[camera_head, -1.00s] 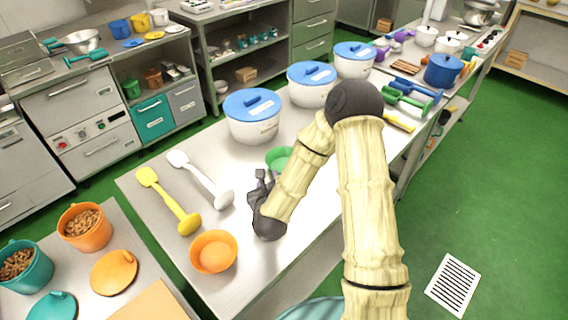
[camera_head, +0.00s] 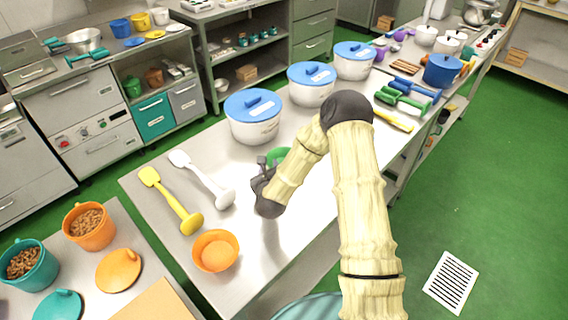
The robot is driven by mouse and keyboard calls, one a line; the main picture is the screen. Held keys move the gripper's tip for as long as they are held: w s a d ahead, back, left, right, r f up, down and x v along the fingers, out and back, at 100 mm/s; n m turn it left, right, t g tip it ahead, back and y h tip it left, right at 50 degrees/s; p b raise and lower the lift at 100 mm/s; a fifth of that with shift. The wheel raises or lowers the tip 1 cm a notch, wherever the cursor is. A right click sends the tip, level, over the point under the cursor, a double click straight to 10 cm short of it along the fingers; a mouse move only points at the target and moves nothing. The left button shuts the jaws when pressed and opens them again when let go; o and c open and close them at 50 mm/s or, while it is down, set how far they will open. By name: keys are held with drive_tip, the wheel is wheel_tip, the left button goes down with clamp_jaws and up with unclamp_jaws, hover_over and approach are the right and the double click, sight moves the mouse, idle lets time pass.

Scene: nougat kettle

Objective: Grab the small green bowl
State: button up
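The small green bowl (camera_head: 278,155) sits on the long metal table, in front of the nearest white pot with a blue lid. My arm and gripper hide part of it. My dark gripper (camera_head: 267,164) is at the bowl's near left side, with its fingers pointing towards it. The fingers look apart, and nothing shows between them. Whether a finger touches the bowl's rim cannot be told from this view.
White pots with blue lids (camera_head: 253,117) stand in a row behind the bowl. A white spoon-like tool (camera_head: 203,180), a yellow one (camera_head: 172,201) and an orange bowl (camera_head: 215,250) lie to the left and front. The tabletop between them is clear.

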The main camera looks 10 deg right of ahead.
sight(269, 159)
drive_tip(key=shift+p+x, duration=0.5)
drive_tip(key=shift+x, duration=1.45)
drive_tip(key=shift+r, duration=0.1)
drive_tip(key=shift+d, duration=0.1)
clamp_jaws()
